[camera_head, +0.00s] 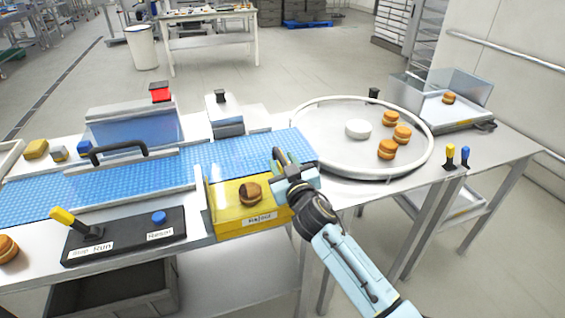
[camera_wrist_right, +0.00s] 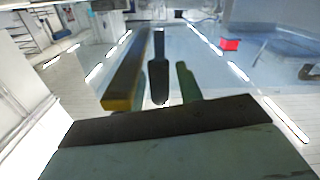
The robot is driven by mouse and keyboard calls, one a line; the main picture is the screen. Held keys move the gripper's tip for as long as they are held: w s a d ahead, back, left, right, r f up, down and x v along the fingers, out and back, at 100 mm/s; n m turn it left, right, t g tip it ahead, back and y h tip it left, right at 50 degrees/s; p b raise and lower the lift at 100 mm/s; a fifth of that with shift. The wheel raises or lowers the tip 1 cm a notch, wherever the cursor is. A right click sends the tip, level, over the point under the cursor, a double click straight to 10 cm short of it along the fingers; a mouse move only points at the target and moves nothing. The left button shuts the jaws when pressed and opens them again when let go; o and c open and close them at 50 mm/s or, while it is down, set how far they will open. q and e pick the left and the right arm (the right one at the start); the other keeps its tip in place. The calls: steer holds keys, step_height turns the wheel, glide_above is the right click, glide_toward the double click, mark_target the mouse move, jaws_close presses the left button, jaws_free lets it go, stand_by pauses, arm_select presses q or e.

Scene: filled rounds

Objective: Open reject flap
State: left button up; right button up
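A yellow box (camera_head: 228,219) with a "Reject" label stands at the near side of the blue belt, with a brown filled round (camera_head: 251,193) inside its opening. I cannot make out a separate flap for certain. My right gripper (camera_head: 287,158) is above the right end of the box, by the belt's edge. My left gripper is not in view.
The blue belt (camera_head: 230,155) has a guard with a black handle (camera_head: 120,150). A round turntable (camera_head: 330,150) at right holds several rounds. A control panel (camera_head: 130,240) with a yellow lever lies at left front. A metal tray (camera_head: 465,112) stands at far right.

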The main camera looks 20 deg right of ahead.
steer(key=shift+w, duration=0.4)
steer(key=shift+c, duration=0.2)
jaws_close()
